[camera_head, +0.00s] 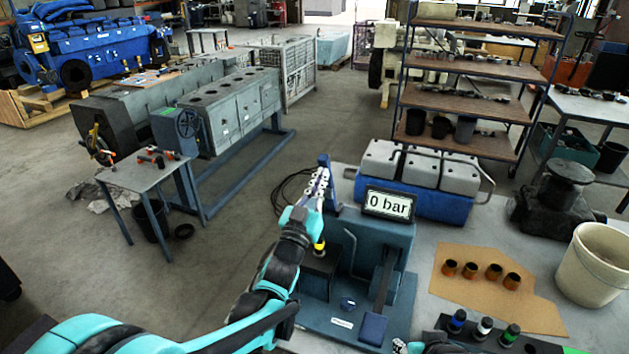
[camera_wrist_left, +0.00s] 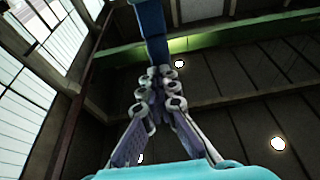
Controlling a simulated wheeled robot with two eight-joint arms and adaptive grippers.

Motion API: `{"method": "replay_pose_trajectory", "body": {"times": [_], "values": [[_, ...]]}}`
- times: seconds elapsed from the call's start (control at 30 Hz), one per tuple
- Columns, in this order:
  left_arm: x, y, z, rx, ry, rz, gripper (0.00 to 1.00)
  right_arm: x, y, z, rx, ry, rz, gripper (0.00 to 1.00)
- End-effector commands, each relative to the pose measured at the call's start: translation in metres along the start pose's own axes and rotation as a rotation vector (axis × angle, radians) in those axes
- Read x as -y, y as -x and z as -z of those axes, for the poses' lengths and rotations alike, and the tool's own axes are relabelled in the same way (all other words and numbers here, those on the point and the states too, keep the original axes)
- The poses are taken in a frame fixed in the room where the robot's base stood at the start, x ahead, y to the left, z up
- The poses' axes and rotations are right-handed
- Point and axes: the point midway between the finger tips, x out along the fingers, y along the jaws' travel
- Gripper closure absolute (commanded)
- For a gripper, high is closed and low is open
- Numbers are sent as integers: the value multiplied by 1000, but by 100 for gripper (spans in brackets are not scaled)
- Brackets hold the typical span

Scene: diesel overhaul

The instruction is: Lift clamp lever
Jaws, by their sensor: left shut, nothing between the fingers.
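My left gripper (camera_head: 322,173) reaches up over the test stand (camera_head: 352,332) in the head view, with its fingers shut and empty. A blue upright bar (camera_head: 331,192), which looks like the clamp lever, stands right beside the fingers. In the left wrist view the fingertips (camera_wrist_left: 162,72) are close together, and the blue bar (camera_wrist_left: 150,25) extends just beyond them. I cannot tell whether they touch it. A yellow and black part (camera_head: 319,246) sits below my left wrist, partly hidden by my arm. What seems to be my right gripper (camera_head: 400,346) barely shows at the bottom edge.
A display reading 0 bar (camera_head: 388,204) tops the stand. Several brown cups (camera_head: 481,270) stand on cardboard (camera_head: 457,290), beside a cream bucket (camera_head: 595,265). A blue and grey tank unit (camera_head: 420,180) stands behind. Capped parts (camera_head: 483,328) sit in a dark holder in front.

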Motion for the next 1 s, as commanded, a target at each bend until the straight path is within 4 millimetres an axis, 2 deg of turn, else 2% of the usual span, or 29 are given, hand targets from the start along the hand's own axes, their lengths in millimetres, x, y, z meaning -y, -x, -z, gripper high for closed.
{"method": "replay_pose_trajectory", "body": {"times": [0.03, 0.13, 0.3, 0.5, 0.7, 1.0], "values": [[0, -12, 9, 45, -1, 0, 100, 0, 11, 8, 0, 0, 0, 60], [0, -30, 6, 84, 1, 0, 100, 0, 17, 12, 0, 0, 0, 60], [0, -57, 4, 80, 1, -1, 100, 0, 20, 14, 0, 0, 0, 60], [0, -80, 0, 79, 1, -1, 100, 0, 20, 14, 0, 0, 0, 60], [-1, -94, -3, 78, 1, -1, 100, 0, 20, 14, 0, 0, 0, 60], [-1, -100, -4, 78, 1, -1, 100, 0, 20, 14, 0, 0, 0, 60]]}}
